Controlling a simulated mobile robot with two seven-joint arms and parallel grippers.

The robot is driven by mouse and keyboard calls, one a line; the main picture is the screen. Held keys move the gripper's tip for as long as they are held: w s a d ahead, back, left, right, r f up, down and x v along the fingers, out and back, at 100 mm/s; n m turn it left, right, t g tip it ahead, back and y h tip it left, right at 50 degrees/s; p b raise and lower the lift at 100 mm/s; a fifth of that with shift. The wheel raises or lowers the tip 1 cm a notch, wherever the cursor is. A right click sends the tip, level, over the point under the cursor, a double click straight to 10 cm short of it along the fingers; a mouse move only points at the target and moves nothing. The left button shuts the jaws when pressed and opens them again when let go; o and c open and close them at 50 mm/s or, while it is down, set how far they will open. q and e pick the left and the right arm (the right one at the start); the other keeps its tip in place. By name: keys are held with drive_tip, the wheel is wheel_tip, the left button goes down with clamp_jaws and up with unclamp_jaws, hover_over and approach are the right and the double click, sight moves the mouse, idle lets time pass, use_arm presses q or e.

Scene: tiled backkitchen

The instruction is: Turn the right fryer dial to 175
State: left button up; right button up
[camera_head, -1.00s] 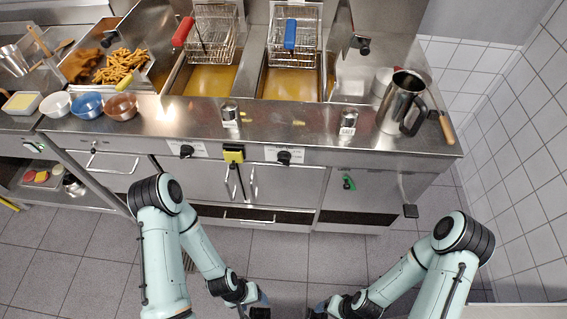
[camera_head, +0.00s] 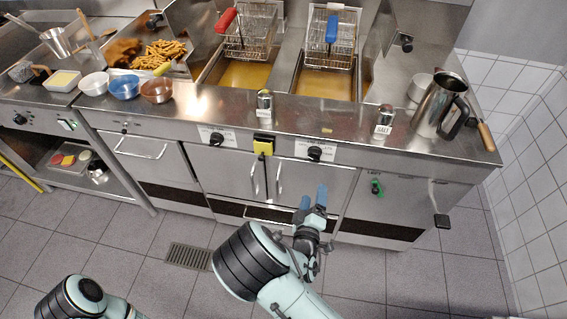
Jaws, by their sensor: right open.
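The right fryer dial (camera_head: 315,153) is a black knob on a white label plate, on the front panel below the right oil well. A matching left dial (camera_head: 217,138) sits on the panel to its left. The number that the right dial points to is too small to read. My right gripper (camera_head: 313,197) has blue fingers, is open and empty, and is in front of the fryer's lower doors, below the right dial and apart from it. My left arm shows only at the bottom left; its gripper is out of view.
A yellow box (camera_head: 263,144) sits between the dials. The red-handled basket (camera_head: 247,32) and blue-handled basket (camera_head: 331,38) hang over the oil. A salt shaker (camera_head: 384,120), another shaker (camera_head: 264,104) and a steel jug (camera_head: 440,106) stand on the counter.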

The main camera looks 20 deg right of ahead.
sight(315, 160)
drive_tip(key=shift+t, duration=0.3)
drive_tip(key=x, duration=0.4)
drive_tip(key=r+x, duration=0.1)
drive_tip(key=x, duration=0.4)
drive_tip(key=a+x, duration=0.1)
drive_tip(key=x, duration=0.3)
drive_tip(key=shift+w+d+r, duration=0.1)
drive_tip(key=shift+w+r, duration=0.2)
drive_tip(key=shift+w, duration=0.2)
drive_tip(key=c, duration=1)
